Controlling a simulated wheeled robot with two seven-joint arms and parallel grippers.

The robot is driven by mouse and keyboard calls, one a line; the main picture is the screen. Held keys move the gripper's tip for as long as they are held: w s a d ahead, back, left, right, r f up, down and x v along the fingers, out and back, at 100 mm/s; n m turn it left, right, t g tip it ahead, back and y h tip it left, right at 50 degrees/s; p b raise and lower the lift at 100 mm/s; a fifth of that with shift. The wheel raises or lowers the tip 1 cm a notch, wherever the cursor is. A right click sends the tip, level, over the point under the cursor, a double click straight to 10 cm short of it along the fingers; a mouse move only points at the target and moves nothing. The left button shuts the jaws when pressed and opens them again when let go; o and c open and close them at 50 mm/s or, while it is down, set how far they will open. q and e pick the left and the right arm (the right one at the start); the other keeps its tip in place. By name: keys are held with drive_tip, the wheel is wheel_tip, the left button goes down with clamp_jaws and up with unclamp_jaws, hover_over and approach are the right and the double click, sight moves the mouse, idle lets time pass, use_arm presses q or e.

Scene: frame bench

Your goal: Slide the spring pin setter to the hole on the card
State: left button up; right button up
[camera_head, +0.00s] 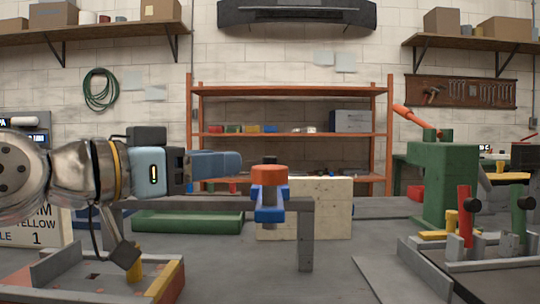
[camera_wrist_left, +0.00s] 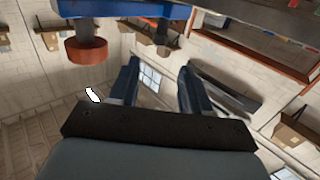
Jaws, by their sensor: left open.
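The spring pin setter, a blue body with an orange-red round cap (camera_head: 269,175), sits on a grey rail (camera_head: 220,203) near the middle. Its blue part (camera_head: 270,205) hangs around the front of the rail. My left gripper (camera_head: 228,163) is open and empty, just left of the cap and slightly higher. In the left wrist view, my open fingers (camera_wrist_left: 158,85) have nothing between them; the red cap (camera_wrist_left: 87,50) and blue body (camera_wrist_left: 150,10) show above them. The card (camera_head: 40,225) at far left is partly hidden by my arm; "YELLOW" and "LE 1" are readable. The holes are not clear.
A cream block (camera_head: 330,207) stands behind the rail, and a green tray (camera_head: 187,221) lies behind it at left. A green press (camera_head: 447,180) and toggle clamps (camera_head: 466,215) occupy the right.

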sight(265, 158)
use_arm(q)
drive_tip(key=p+x, duration=0.1)
drive_tip(key=x, duration=1)
drive_tip(key=shift+f, duration=0.1)
clamp_jaws()
